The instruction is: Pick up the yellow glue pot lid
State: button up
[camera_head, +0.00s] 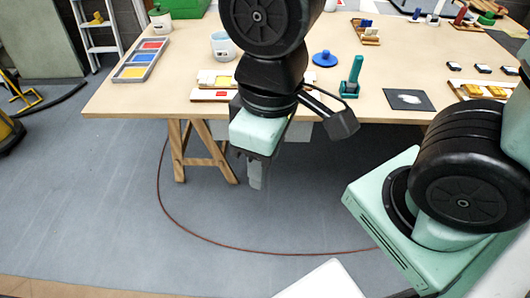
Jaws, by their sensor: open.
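My gripper (256,180) hangs down in front of the table's near edge, over the grey floor, with nothing seen between its fingers. A white pot (222,46) stands on the table behind my arm, and another white pot (160,21) stands at the far left edge. A blue round lid with a knob (325,59) lies on the table right of my arm. I cannot make out a yellow lid for certain. My arm hides part of the table's middle.
The wooden table (130,98) stands on trestles. A tray with red, blue and yellow sections (141,60) lies at its left. A teal upright tool (351,77), a dark square panel (408,100) and yellow pieces (474,91) are at the right. A red cable (210,240) curves across the floor.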

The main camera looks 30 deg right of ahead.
aim_at(325, 59)
jog(key=k+z, duration=0.1)
jog(key=z, duration=0.85)
